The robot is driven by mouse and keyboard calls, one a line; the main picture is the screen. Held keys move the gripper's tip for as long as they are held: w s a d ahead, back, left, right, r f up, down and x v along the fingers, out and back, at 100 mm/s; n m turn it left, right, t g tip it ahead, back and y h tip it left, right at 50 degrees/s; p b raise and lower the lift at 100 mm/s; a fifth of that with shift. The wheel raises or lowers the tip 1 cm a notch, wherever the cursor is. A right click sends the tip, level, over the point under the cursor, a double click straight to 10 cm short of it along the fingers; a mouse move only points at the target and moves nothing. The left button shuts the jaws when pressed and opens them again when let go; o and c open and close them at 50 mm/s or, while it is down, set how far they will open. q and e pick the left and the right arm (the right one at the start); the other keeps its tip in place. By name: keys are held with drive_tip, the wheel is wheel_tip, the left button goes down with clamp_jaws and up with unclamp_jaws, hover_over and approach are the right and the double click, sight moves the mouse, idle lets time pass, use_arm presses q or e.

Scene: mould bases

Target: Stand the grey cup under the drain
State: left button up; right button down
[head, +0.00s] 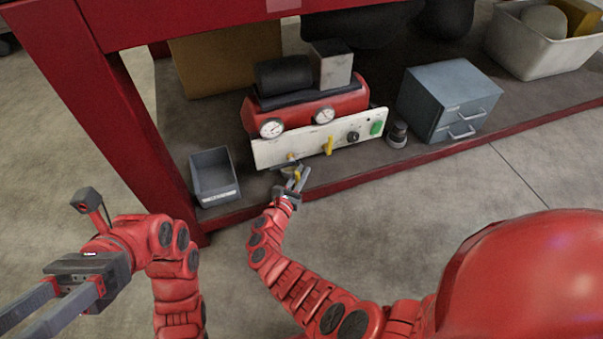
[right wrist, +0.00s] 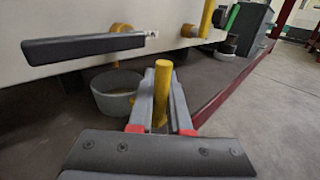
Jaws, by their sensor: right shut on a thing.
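The grey cup (right wrist: 118,92) shows in the right wrist view, low in front of the pale panel (right wrist: 75,22). A brass drain fitting (right wrist: 121,28) with a black-gripped lever (right wrist: 85,46) is above it. The cup looks upright and roughly below the fitting; exact alignment is unclear. My right gripper (head: 297,178) is shut on a yellow upright bar (right wrist: 162,92) beside the cup. A finger hides whether bar and cup join. In the head view the cup is hard to make out. My left gripper (head: 25,312) is at the lower left, fingers apart and apparently empty, tips cut off.
The red compressor (head: 345,104) sits behind the panel on the low shelf. A yellow lever (head: 328,146) sticks out of the panel. A grey bin (head: 213,180) stands left, and a blue-grey drawer box (head: 447,98) right. The red shelf edge (head: 400,169) runs in front; floor before it is clear.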

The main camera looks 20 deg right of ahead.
drive_tip(key=c, duration=0.9)
unclamp_jaws()
use_arm(q)
drive_tip(key=shift+s, duration=0.1)
use_arm(e)
drive_tip(key=shift+o, duration=0.2)
